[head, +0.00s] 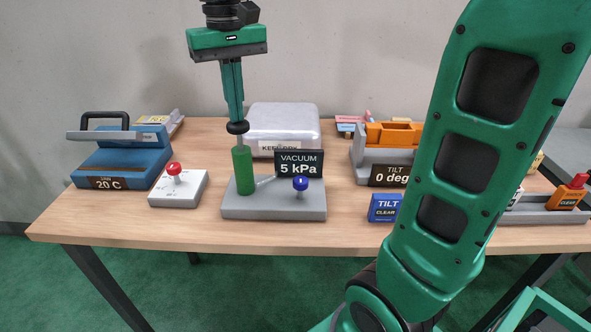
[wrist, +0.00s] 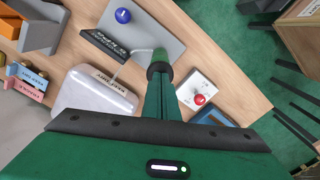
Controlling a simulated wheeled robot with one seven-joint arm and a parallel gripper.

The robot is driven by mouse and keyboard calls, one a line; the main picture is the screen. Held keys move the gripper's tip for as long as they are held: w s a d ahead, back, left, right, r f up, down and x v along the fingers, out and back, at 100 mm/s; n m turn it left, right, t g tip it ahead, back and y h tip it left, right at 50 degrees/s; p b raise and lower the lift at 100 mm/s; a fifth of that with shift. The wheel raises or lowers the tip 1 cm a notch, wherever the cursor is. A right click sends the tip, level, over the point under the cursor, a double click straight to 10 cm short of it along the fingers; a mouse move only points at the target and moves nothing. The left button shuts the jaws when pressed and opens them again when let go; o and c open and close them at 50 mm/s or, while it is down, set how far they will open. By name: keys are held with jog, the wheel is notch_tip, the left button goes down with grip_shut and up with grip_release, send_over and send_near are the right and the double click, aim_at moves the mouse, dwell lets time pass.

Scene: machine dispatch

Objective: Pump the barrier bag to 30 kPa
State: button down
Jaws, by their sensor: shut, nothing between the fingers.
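The pump is a green upright cylinder (head: 243,170) on a grey base (head: 275,207), with a thin rod and a black round handle (head: 237,127) on top. A sign on the base reads "VACUUM 5 kPa" (head: 299,164). The pale barrier bag (head: 284,122), labelled "KEEP DRY", lies behind the pump; it also shows in the wrist view (wrist: 88,92). My gripper (head: 235,117) is shut and points straight down, its tips at the top of the black handle, apparently touching it. In the wrist view the fingers partly hide the pump. A blue knob (head: 300,183) stands on the base's right.
Left are a blue sealer-like device (head: 122,160) reading "20 C" and a white box with a red knob (head: 174,171). Right are a grey and orange tilt device reading "0 deg" (head: 391,176) and a blue "TILT CLEAR" block (head: 383,208). My arm hides the table's right part.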

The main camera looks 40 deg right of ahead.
jog(key=shift+r, duration=2)
jog(key=shift+f, duration=1.95)
jog(key=shift+r, duration=1.95)
jog(key=shift+f, duration=1.95)
jog(key=shift+r, duration=1.95)
